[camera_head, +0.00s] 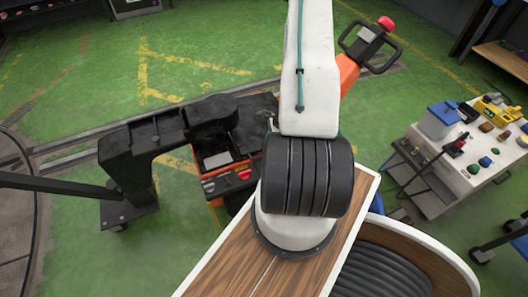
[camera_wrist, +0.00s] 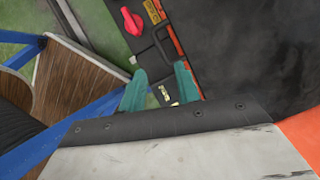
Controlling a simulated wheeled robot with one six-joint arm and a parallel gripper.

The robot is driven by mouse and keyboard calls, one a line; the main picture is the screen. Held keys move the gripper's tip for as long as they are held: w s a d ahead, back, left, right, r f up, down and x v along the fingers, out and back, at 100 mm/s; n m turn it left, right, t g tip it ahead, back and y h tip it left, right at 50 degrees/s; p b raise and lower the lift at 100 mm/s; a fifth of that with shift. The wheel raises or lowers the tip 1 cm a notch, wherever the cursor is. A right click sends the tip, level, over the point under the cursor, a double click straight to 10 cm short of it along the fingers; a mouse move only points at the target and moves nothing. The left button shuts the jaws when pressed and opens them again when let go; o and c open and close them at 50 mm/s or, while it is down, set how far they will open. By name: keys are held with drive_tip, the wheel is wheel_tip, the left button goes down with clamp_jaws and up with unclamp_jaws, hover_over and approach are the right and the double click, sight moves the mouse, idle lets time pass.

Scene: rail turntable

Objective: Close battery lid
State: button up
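A black and orange machine stands ahead of me in the head view, with an open-looking battery compartment (camera_head: 222,160) holding a light grey part. A dark panel (camera_head: 256,112) behind it may be the battery lid; I cannot tell for sure. In the wrist view a large dark grey surface (camera_wrist: 255,50) fills the upper right, possibly the same lid. A black panel with a red knob (camera_wrist: 132,21) and a black handle (camera_wrist: 166,46) lies beside it. My gripper (camera_wrist: 162,82) is open, teal fingers apart, with nothing clearly between them. My arm hides it in the head view.
An orange tiller with a black loop handle (camera_head: 368,45) rises at the back. A black bent frame (camera_head: 160,150) stands left of the compartment. A white tool cart (camera_head: 470,165) is at right. Green floor is free behind. In the wrist view, blue bars (camera_wrist: 65,135) are at left.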

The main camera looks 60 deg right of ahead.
drive_tip(key=f+n, duration=0.1)
drive_tip(key=f, duration=0.1)
drive_tip(key=w+a+f+n, duration=0.1)
drive_tip(key=f, duration=0.2)
drive_tip(key=w+f+n, duration=0.1)
drive_tip(key=f, duration=0.2)
drive_tip(key=shift+a+t+h, duration=0.3)
drive_tip(key=shift+t, duration=0.1)
clamp_jaws()
